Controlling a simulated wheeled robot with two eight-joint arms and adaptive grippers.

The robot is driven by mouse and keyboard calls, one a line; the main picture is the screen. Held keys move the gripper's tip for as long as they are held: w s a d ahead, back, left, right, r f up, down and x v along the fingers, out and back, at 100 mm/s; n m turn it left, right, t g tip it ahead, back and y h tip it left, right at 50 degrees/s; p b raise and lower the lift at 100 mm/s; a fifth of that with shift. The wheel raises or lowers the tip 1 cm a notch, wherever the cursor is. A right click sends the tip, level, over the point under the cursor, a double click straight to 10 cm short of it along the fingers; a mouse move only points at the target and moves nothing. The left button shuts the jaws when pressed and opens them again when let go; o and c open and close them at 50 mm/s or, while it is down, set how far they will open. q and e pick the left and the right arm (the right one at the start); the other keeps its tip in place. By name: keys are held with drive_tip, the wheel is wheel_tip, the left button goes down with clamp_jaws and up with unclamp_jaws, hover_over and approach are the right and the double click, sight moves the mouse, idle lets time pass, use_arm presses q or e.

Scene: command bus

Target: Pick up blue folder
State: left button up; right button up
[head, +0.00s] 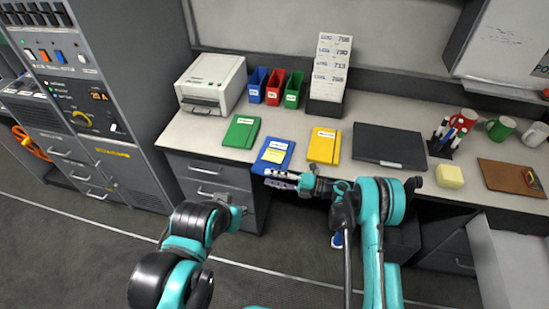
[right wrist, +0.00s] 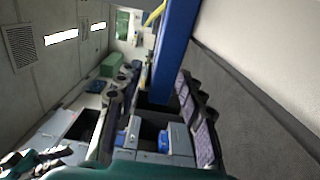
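The blue folder (head: 273,155) lies flat on the desk with a pale label and a yellow note, between the green folder (head: 241,132) and the yellow folder (head: 324,146). My right gripper (head: 272,180) is at the folder's front edge, by the desk edge. Its two fingers point left with a small gap between them, so it looks open. I cannot tell whether it touches the folder. In the right wrist view the blue folder (right wrist: 176,50) shows as a blue band. My left gripper (head: 236,215) is low in front of the drawers, mostly hidden by its arm.
Behind the folders stand a printer (head: 211,83), blue, red and green bins (head: 272,87) and a card rack (head: 329,75). A dark closed case (head: 390,147) lies right of the yellow folder. Mugs, a pen holder, a sponge (head: 450,176) and a clipboard (head: 512,178) are farther right.

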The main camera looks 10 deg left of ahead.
sight(262, 174)
drive_tip(key=a, duration=0.1)
drive_tip(key=a+b, duration=0.1)
drive_tip(key=a, duration=0.2)
drive_tip(key=shift+w+a, duration=0.15)
drive_tip(key=shift+w, duration=0.25)
drive_tip(key=shift+r, duration=0.15)
drive_tip(key=shift+c, duration=0.3)
clamp_jaws()
drive_tip(key=shift+r, duration=0.1)
